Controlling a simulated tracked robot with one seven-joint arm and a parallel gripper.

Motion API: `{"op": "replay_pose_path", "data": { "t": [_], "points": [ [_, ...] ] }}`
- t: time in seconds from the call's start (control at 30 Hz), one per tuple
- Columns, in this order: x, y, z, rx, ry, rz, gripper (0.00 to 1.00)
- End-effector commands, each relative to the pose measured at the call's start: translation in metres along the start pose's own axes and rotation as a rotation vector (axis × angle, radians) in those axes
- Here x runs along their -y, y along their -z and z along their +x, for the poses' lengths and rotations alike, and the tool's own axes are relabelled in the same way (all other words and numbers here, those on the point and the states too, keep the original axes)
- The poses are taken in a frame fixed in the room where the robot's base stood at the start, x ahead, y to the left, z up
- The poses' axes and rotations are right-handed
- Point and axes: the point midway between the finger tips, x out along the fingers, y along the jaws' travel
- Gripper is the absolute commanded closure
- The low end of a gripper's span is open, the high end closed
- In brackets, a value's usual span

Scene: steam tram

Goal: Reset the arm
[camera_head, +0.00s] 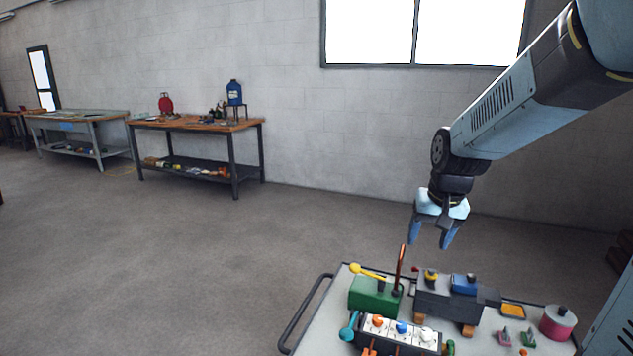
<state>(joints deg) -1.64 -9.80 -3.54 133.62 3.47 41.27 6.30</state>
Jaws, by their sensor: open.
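My arm reaches in from the upper right. My gripper (429,244) hangs from it with its blue fingers pointing down and spread apart, with nothing between them. It is in the air above the back part of a grey cart top (320,322), apart from everything on it. Just below and left of the fingers, a thin copper-coloured rod (400,268) stands upright beside a green block (373,296).
The cart holds a dark grey block (445,303), a yellow spoon-like piece (366,270), a box with coloured knobs (388,342) and a pink cylinder (558,324). Wooden workbenches (186,124) stand along the far wall. Open floor (190,260) lies to the left.

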Motion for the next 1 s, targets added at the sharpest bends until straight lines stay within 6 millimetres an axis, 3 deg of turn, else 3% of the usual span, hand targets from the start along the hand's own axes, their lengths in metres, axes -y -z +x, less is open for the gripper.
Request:
{"op": "replay_pose_path", "data": {
  "t": [0.2,0.5,0.8,1.0],
  "points": [
    [-0.002,-0.035,-0.048,-0.066,0.007,-0.054,0.37],
    [-0.008,-0.088,-0.097,-0.154,0.001,-0.127,0.37],
    [-0.014,-0.133,-0.124,-0.221,-0.015,-0.182,0.37],
    [-0.016,-0.142,-0.128,-0.233,-0.02,-0.194,0.37]
  ]
}}
